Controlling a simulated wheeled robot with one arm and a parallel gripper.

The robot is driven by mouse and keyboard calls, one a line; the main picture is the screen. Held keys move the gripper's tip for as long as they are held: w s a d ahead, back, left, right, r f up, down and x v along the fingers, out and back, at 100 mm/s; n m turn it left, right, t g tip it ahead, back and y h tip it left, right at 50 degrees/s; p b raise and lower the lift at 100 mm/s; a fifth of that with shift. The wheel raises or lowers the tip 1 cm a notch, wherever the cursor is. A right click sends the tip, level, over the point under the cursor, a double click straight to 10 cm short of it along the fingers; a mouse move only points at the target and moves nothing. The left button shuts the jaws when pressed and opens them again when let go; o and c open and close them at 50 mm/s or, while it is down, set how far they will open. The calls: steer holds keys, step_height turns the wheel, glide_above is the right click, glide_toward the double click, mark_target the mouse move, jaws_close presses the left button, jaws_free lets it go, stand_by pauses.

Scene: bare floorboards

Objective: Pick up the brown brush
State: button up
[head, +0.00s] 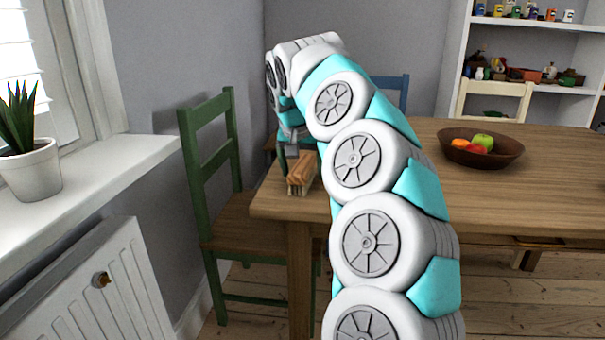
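The brown brush (301,175) is a wooden block with pale bristles on its underside. It sits at the left end of the wooden table (400,204), close to the corner. My gripper (291,157) is at the brush, over its far left part. One dark finger shows along the brush's left side. The other finger is hidden, so I cannot tell whether the gripper is closed on the brush or only beside it. The brush looks at table height; any gap under it is too small to tell.
A brown bowl (505,153) of fruit stands on the table to the right. A green chair (190,145) is close by the table's left end. A potted plant (30,165) stands on the windowsill. White shelves (455,55) are at the back right.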

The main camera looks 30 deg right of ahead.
mark_target(303, 162)
steer(key=shift+c, duration=0.2)
jaws_close()
stand_by(0.6)
steer(key=shift+r, duration=0.1)
steer(key=shift+r, duration=1.65)
steer(key=s+d+r+b, duration=0.1)
steer(key=s+d+b, duration=0.1)
steer(key=s, duration=1.4)
steer(key=shift+r, duration=0.25)
